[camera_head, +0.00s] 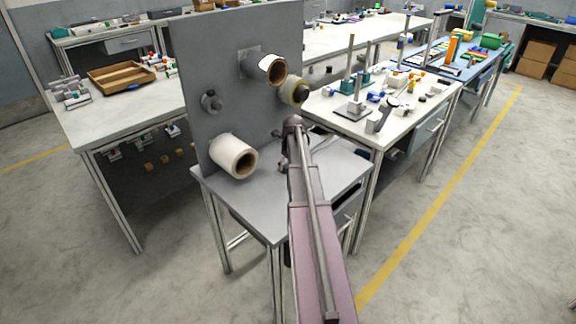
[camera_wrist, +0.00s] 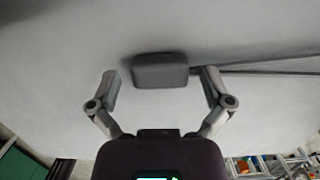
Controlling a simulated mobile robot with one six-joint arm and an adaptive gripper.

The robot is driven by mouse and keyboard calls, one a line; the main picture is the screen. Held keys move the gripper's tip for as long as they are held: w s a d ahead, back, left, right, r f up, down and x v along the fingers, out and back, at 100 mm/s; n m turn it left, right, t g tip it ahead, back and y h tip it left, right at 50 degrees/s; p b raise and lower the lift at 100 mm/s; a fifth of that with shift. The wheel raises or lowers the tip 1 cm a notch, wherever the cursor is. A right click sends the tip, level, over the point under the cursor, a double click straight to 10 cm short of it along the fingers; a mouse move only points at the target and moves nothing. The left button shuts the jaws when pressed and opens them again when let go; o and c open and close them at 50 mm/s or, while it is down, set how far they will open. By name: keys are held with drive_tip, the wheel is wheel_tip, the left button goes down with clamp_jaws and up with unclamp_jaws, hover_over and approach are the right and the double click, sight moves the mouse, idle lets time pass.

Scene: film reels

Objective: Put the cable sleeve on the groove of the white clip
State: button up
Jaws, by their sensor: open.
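I cannot make out a cable sleeve or a white clip in either view. In the wrist view my gripper (camera_wrist: 160,75) is open, its two fingers spread wide with nothing held. A grey rounded block (camera_wrist: 160,68) shows ahead, between the fingertips in the picture, against a pale grey surface (camera_wrist: 60,50). The fingers look apart from the block, with a gap on each side. In the head view my arm reaches up from the bottom to the front of an upright grey panel (camera_head: 222,60); my fingers cannot be made out there.
The panel carries a white roll (camera_head: 226,153), a roll with a brown core (camera_head: 276,70), a yellowish roll (camera_head: 290,92) and a small grey holder (camera_head: 210,101). A grey table (camera_head: 235,195) is below. A cluttered white table (camera_head: 385,135) stands right; another with a wooden tray (camera_head: 105,88) stands left.

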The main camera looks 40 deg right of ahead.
drive_tip(key=shift+r, duration=0.15)
wheel_tip(320, 180, up, 12)
drive_tip(key=s+p, duration=0.1)
drive_tip(key=p, duration=1.1)
drive_tip(key=shift+s, duration=0.4)
idle(0.4)
